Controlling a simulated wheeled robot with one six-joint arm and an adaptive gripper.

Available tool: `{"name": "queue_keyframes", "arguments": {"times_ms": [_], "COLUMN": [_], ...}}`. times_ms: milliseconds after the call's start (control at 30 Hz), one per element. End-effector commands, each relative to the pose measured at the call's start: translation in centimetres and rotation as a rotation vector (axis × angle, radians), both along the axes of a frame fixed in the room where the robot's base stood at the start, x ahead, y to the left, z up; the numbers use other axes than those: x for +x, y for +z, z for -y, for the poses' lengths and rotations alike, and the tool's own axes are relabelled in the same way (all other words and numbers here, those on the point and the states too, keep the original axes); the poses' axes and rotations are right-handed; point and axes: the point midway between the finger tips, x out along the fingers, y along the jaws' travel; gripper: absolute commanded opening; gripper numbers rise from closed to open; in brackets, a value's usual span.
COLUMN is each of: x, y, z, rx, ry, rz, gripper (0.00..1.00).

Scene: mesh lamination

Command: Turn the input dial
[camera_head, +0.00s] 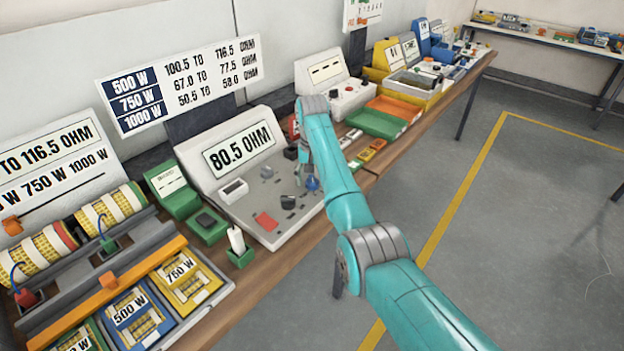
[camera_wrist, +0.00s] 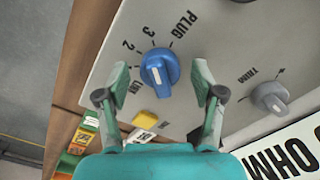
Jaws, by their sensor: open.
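The blue dial (camera_wrist: 158,70) sits on a light grey panel (camera_wrist: 215,45) in the wrist view. Printed marks around it include PLUG, 3, 2 and a partly hidden word that looks like LINE. A short white mark shows on the dial's face. My gripper (camera_wrist: 161,78) is open, with one finger on each side of the dial; I cannot tell whether either touches it. In the head view the blue dial (camera_head: 312,184) shows at the right of the meter console, beside my arm. The console's display (camera_head: 238,148) reads 80.5 OHM.
A grey knob (camera_wrist: 269,97) stands on the same panel. A red button (camera_head: 265,221) and dark knobs are on the console. Green blocks (camera_head: 207,225) stand to its left, and green and orange trays (camera_head: 376,123) lie beyond my arm. The floor to the right is clear.

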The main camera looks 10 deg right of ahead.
Motion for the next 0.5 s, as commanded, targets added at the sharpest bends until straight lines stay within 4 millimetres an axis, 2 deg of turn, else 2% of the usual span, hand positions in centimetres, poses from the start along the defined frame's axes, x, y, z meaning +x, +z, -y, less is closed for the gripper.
{"name": "queue_keyframes", "arguments": {"times_ms": [500], "x": [0.1], "y": [6.7], "z": [0.0], "rx": [0.0], "ry": [0.0], "rz": [0.002], "gripper": [0.68]}}
